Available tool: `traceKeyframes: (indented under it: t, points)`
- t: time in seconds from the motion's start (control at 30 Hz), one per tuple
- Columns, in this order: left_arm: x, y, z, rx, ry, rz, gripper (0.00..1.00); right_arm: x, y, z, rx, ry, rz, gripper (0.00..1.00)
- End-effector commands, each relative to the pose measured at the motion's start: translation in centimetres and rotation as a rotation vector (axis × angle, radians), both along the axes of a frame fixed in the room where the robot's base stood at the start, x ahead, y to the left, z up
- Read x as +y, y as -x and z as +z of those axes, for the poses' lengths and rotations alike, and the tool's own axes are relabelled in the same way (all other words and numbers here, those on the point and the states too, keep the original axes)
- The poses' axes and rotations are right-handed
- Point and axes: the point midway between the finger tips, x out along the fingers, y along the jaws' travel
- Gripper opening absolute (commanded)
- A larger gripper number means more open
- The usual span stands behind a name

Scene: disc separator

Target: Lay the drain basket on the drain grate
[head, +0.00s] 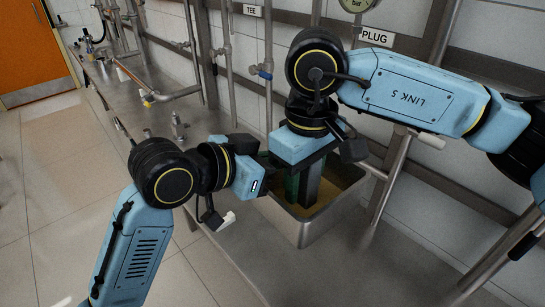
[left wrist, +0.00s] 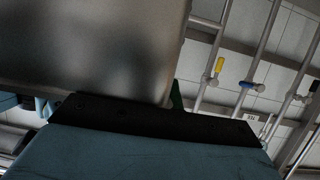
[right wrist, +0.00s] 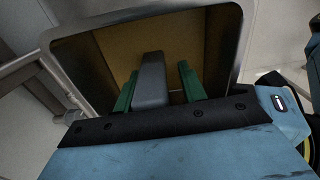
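My right gripper (right wrist: 160,88) points down into an open metal bin (right wrist: 230,45). Its two green fingers stand apart in the right wrist view, with a grey upright block (right wrist: 152,80) between them. A gap shows between the block and the right-hand finger; I cannot tell what the block is. In the head view my left gripper (head: 264,165) is at the left side of the bin, its fingers mostly hidden. The left wrist view shows the bin's outer wall (left wrist: 95,45) close up and a sliver of one green finger. I cannot make out the drain basket or drain grate.
The bin stands on a long metal bench (head: 220,258) with bare surface in front. Pipes with valves run along the back wall. "TEE" (head: 252,10) and "PLUG" (head: 376,37) signs and a gauge (head: 357,3) hang there. An orange door (head: 35,45) is at far left.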

Motion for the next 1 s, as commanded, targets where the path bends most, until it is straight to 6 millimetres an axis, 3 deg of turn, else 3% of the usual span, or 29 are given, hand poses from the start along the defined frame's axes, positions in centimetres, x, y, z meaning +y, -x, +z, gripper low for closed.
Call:
traceKeyframes:
  t: [0.33,0.47,0.8,1.0]
  points:
    - [0.2,-0.1,0.1,-0.004,0.001,0.006,0.00,-0.3,-0.2,0.0,0.000,0.006,-0.009,0.51]
    - [0.2,-0.1,0.2,-0.004,0.001,0.006,0.00,-0.3,-0.2,0.9,-0.002,0.006,-0.010,0.51]
    - [0.3,-0.2,0.2,-0.005,0.001,0.007,0.00,-0.2,-0.2,7.9,-0.005,0.004,-0.009,0.51]
    - [0.3,-0.2,0.2,-0.004,0.000,0.007,0.00,-0.1,-0.2,10.9,-0.001,0.004,-0.007,0.51]
